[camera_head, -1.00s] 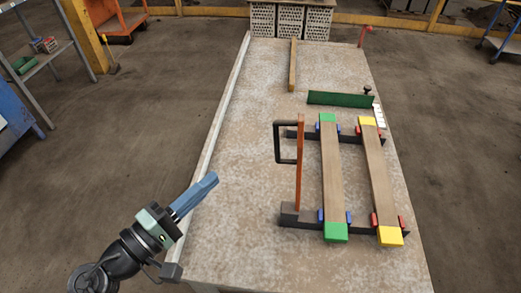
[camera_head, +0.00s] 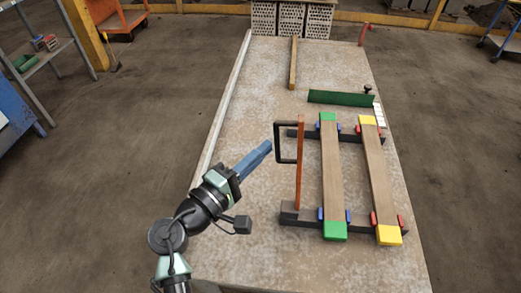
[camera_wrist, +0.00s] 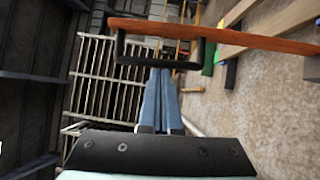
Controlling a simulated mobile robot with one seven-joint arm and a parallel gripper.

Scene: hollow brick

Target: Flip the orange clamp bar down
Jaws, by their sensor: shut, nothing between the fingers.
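The orange clamp bar (camera_head: 300,168) stands at the left of a dark frame on the table, with a black loop handle (camera_head: 278,143) on its left side. In the wrist view the orange bar (camera_wrist: 225,36) crosses the top, and the black handle (camera_wrist: 160,62) hangs from it just beyond my fingertips. My gripper (camera_head: 267,146) is shut and empty, its blue fingers pointing toward the handle from the left. In the wrist view the gripper (camera_wrist: 161,72) overlaps the handle's lower edge; I cannot tell whether they touch.
Right of the bar lie a green-ended plank (camera_head: 333,180) and a yellow-ended plank (camera_head: 378,180), held between blue and red blocks on dark crossbars. A green strip (camera_head: 340,98) and a wooden batten (camera_head: 293,65) lie farther back. The table's left part (camera_head: 240,100) is clear.

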